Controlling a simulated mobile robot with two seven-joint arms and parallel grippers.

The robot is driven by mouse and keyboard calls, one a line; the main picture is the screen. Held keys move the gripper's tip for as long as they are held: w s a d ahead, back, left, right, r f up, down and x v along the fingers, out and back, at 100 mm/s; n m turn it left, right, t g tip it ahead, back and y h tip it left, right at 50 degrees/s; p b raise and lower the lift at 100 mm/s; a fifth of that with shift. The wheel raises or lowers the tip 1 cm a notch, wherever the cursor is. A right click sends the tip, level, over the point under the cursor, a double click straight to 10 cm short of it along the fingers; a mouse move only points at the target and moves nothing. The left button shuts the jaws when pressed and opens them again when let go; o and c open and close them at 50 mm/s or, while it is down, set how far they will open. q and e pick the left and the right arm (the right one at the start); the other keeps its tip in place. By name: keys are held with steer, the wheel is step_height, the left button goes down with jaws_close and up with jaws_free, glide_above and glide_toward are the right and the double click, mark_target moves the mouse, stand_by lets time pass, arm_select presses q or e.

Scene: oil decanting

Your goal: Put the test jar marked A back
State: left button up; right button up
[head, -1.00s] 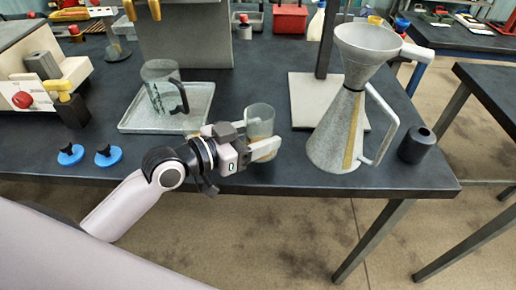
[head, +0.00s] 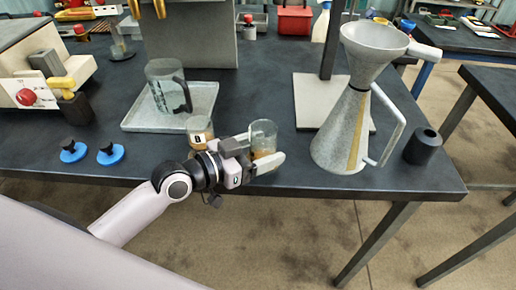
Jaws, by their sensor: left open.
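A clear glass jar (head: 263,135) with amber liquid at its bottom stands near the front edge of the dark bench. No letter shows on it from here. My left gripper (head: 256,154) is open at this jar, with one finger at its left and the other in front of its lower part. The fingers partly hide the jar's base, and I cannot tell whether they touch it. A second jar marked B (head: 200,131), with brownish contents, stands just behind my left wrist. My right gripper is not in view.
A grey tray (head: 138,124) with a handled glass jug (head: 166,90) is behind to the left. A metal funnel-topped can (head: 345,130) and a dark cylinder (head: 422,147) stand to the right. Bench between jar and can is clear.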

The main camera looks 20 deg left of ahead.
arm_select(q)
steer(key=shift+r, duration=0.25)
steer(key=shift+s+a+f, duration=0.15)
steer(key=shift+s+a, duration=0.1)
steer(key=b+v, duration=0.1)
steer(key=v, duration=0.8)
steer(key=shift+v, duration=1.1)
steer(key=shift+s, duration=0.15)
